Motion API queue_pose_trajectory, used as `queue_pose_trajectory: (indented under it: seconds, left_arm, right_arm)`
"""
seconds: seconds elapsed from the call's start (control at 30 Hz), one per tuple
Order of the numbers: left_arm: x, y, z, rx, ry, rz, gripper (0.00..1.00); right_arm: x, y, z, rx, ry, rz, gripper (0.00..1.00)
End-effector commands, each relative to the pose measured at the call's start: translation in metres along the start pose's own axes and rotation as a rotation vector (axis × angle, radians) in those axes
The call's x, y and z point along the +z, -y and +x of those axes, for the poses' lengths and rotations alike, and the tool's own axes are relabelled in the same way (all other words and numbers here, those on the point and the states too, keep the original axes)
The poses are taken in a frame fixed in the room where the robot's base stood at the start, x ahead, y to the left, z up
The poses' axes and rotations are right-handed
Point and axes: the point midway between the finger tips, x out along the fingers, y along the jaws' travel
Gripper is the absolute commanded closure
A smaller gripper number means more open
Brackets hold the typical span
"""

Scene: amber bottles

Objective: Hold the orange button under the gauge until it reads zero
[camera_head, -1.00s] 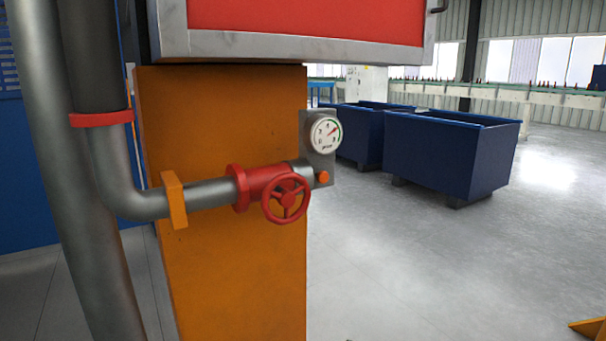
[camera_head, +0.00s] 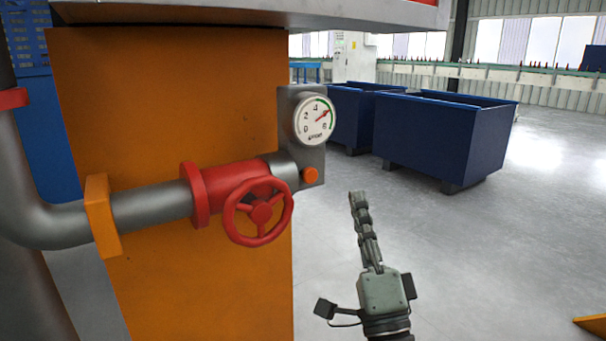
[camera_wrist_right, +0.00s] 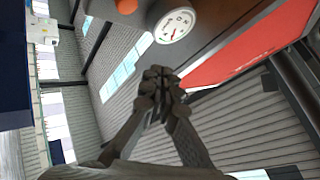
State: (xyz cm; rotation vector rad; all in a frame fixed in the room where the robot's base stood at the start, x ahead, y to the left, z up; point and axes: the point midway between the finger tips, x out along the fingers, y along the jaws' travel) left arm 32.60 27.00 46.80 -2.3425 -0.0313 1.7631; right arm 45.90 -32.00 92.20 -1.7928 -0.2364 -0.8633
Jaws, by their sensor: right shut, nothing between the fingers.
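The round white gauge (camera_head: 315,119) sits on a grey plate at the right edge of the orange column. Its red needle points up and to the right, well away from the 0, near the green arc. The orange button (camera_head: 310,175) is just below the gauge on the same plate. My right gripper (camera_head: 356,198) is shut and empty, to the right of and a little below the button, apart from it. In the right wrist view the shut fingertips (camera_wrist_right: 163,82) show below the gauge (camera_wrist_right: 174,25) and the button (camera_wrist_right: 126,6). My left gripper is not in view.
A red valve wheel (camera_head: 259,211) on a grey pipe (camera_head: 150,207) stands left of the button and juts out from the orange column (camera_head: 200,275). Blue bins (camera_head: 430,136) stand farther back.

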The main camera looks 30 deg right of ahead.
Motion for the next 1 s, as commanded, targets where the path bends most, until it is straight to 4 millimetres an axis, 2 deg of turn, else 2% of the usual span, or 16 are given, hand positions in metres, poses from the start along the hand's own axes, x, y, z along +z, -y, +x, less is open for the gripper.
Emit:
queue_pose_trajectory:
  seconds: [0.43, 0.8, 1.0]
  left_arm:
    - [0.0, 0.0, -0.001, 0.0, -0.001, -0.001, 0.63]
    - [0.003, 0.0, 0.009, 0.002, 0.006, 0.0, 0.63]
    - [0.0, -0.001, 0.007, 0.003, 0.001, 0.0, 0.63]
  right_arm:
    - [0.003, -0.003, 0.005, 0.0, 0.0, 0.0, 1.0]
    - [0.028, -0.028, 0.039, 0.0, 0.0, 0.001, 1.0]
    - [0.04, -0.04, 0.054, 0.0, 0.001, 0.0, 1.0]
